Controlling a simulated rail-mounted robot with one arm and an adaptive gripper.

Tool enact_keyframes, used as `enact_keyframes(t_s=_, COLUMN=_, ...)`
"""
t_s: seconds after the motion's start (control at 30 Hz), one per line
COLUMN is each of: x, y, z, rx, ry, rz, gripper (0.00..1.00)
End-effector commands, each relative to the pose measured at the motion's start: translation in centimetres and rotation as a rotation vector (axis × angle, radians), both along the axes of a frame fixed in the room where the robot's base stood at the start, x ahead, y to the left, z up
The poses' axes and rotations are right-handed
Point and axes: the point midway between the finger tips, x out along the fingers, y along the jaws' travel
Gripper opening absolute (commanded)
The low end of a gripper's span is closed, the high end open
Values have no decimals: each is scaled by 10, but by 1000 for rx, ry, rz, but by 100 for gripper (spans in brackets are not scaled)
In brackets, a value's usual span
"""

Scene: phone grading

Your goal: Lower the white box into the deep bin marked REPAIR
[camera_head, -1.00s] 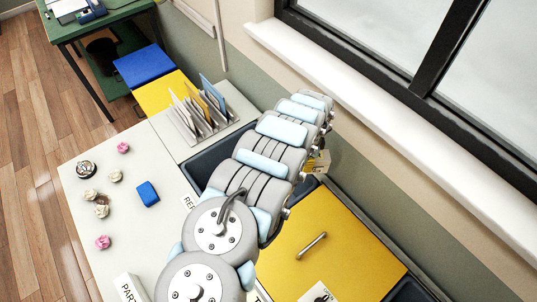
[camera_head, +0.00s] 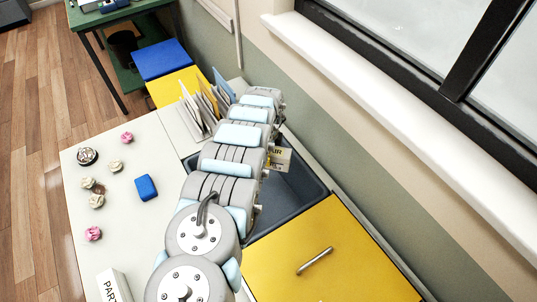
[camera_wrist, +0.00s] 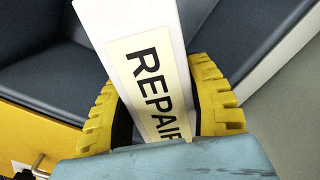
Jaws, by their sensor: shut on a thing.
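A white box (camera_wrist: 180,20) with a cream REPAIR label is between the yellow fingers of my gripper (camera_wrist: 155,75) in the wrist view; the gripper is shut on it. In the head view, a bit of the cream label (camera_head: 281,158) shows beside the end of my arm, over the deep dark bin (camera_head: 300,197). The fingers are hidden there. Dark bin walls (camera_wrist: 30,62) show around the box in the wrist view. My arm covers the bin's near left side. How far the box is below the rim, I cannot tell.
A yellow panel with a handle (camera_head: 325,262) lies on the near side of the bin. A rack of upright folders (camera_head: 200,108) stands at its far left. A blue block (camera_head: 146,187) and several crumpled balls (camera_head: 97,201) lie on the pale table. The wall and window are on the right.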

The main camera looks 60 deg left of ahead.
Motion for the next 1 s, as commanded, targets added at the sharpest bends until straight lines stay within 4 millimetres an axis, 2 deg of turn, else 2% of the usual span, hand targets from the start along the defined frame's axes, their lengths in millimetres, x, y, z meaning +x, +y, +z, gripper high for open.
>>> enact_keyframes(t_s=0.03, x=0, y=0, z=-8, rx=1, ry=-1, rz=0, gripper=11)
enact_keyframes(t_s=1.0, x=1, y=-1, z=-103, rx=-1, ry=-1, rz=1, gripper=11)
